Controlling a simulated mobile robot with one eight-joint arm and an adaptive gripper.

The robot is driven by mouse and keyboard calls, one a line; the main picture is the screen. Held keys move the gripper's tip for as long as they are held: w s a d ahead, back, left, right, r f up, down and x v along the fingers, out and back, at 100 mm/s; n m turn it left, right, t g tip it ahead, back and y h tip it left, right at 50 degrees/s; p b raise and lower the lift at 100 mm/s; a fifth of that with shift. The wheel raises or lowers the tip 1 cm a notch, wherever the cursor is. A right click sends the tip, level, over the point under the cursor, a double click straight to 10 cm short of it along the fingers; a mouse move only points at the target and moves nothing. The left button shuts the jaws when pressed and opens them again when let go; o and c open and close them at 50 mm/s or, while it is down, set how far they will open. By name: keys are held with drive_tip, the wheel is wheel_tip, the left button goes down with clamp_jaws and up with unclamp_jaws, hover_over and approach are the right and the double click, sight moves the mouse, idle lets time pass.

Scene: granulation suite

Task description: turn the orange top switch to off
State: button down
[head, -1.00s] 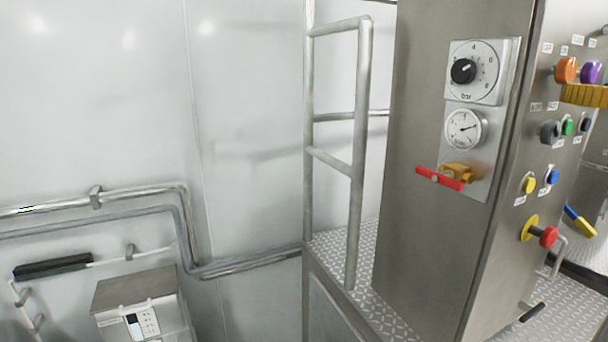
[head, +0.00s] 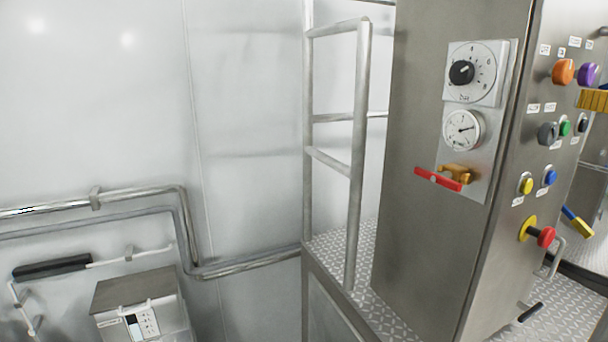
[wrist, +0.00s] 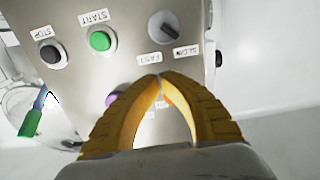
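The orange top switch (head: 563,72) is on the upper part of the steel cabinet's right-hand face in the head view, left of a purple knob (head: 589,75). Small labels sit above it, too small to read. My gripper (head: 592,100) shows as yellow fingers at the right edge, below the purple knob and apart from the orange switch. In the wrist view, the curved fingers (wrist: 160,79) meet at their tips with no object seen between them. The purple knob (wrist: 112,98) shows beside the left finger. I cannot make out the orange switch there.
Below are a grey selector (head: 547,133), a green button (head: 565,128), yellow and blue buttons, and a red knob (head: 546,236) on a yellow base. A red-handled valve (head: 438,179) and gauges are on the other face. A rail (head: 358,150) stands left.

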sight(559, 72)
drive_tip(key=v, duration=0.3)
drive_tip(key=shift+s, duration=0.1)
drive_tip(key=w+a+n, duration=0.1)
drive_tip(key=n, duration=0.1)
drive_tip(key=w+a+n+p, duration=0.1)
drive_tip(key=w+n, duration=0.1)
drive_tip(key=w+a+n+p, duration=0.1)
drive_tip(key=w+n, duration=0.1)
drive_tip(key=shift+a+r, duration=0.1)
drive_tip(key=shift+r, duration=0.1)
idle(0.6)
drive_tip(key=shift+w+d+r+p, duration=0.15)
drive_tip(key=shift+d+r+p, duration=0.1)
drive_tip(key=shift+p, duration=0.2)
idle(0.7)
